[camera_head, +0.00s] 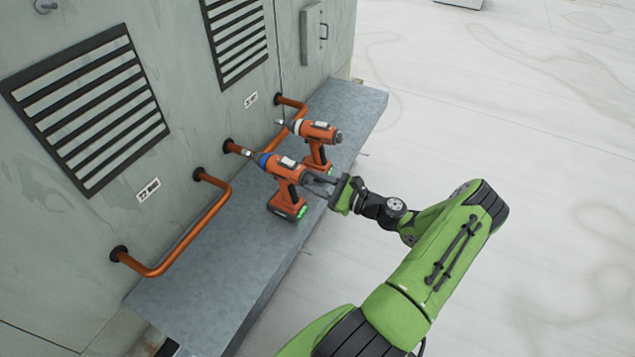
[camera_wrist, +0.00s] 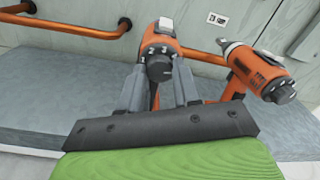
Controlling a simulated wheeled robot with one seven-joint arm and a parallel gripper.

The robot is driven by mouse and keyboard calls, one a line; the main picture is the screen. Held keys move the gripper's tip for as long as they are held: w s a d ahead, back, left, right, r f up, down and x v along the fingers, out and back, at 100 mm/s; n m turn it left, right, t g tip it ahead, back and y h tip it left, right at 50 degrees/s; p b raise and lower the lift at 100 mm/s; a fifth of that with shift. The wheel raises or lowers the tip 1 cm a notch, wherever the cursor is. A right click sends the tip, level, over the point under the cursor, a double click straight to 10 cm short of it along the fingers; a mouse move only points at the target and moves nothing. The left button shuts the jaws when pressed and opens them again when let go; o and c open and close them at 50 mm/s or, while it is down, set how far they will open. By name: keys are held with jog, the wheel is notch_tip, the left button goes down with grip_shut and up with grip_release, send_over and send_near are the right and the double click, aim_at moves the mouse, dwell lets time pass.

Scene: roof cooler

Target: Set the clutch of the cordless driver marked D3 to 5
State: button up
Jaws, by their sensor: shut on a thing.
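Two orange cordless drivers stand upright on a grey metal ledge (camera_head: 185,300). The nearer driver (camera_head: 290,175) has a blue collar and a battery foot with green lights. It also shows in the wrist view (camera_wrist: 153,42), with a black rear dial (camera_wrist: 159,68) facing me and small pale marks around it. My gripper (camera_head: 311,182) is at this driver's rear end, its fingers on either side of the dial and shut on it. The other driver (camera_head: 316,132) stands farther along, to the right in the wrist view. The white tags on top are too small to read, so I cannot tell which is D3.
Copper pipes (camera_head: 190,238) run along the grey cooler wall (camera_head: 180,50) behind the drivers. Louvred vents (camera_head: 90,105) sit above. The second driver's dial (camera_wrist: 281,92) is close to my right finger's side. The pale roof (camera_head: 540,180) is open at the right.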

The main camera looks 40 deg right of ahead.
jog(key=o, duration=1.1)
jog(key=shift+c, duration=0.2)
jog(key=b+v, duration=0.2)
jog(key=v, duration=1.3)
jog(key=shift+s+b, duration=0.35)
jog(key=shift+s, duration=0.05)
jog(key=shift+w, duration=0.1)
